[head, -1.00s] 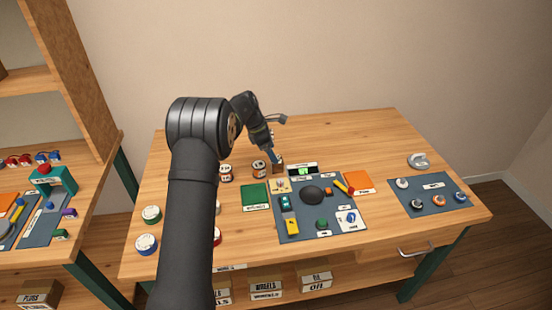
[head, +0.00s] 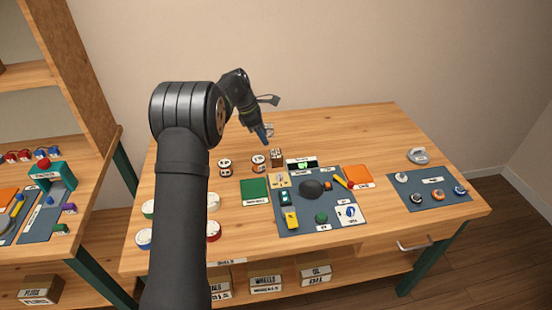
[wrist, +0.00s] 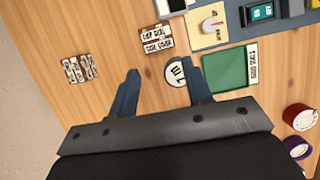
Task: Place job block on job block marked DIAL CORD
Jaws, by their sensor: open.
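A small wooden job block with pale lettered strips (head: 277,155) stands behind the blue-grey mat. In the wrist view it (wrist: 157,39) shows two strips; the lower appears to read DIAL CORD. I cannot tell whether this is one block or two stacked. Another labelled block (wrist: 79,68) stands apart, nearer the wall; in the head view it (head: 270,129) is partly behind my gripper. My gripper (head: 265,140) is open and empty, between the two in the head view. In the wrist view its fingertips (wrist: 160,68) are spread, clear of both blocks.
A round lettered tin (wrist: 176,73) shows beside the right finger. Two tins (head: 225,166) (head: 259,164) stand left of the labelled block. A green board (head: 254,191) and the crowded mat (head: 347,184) lie nearer the front. The back right table (head: 365,125) is clear.

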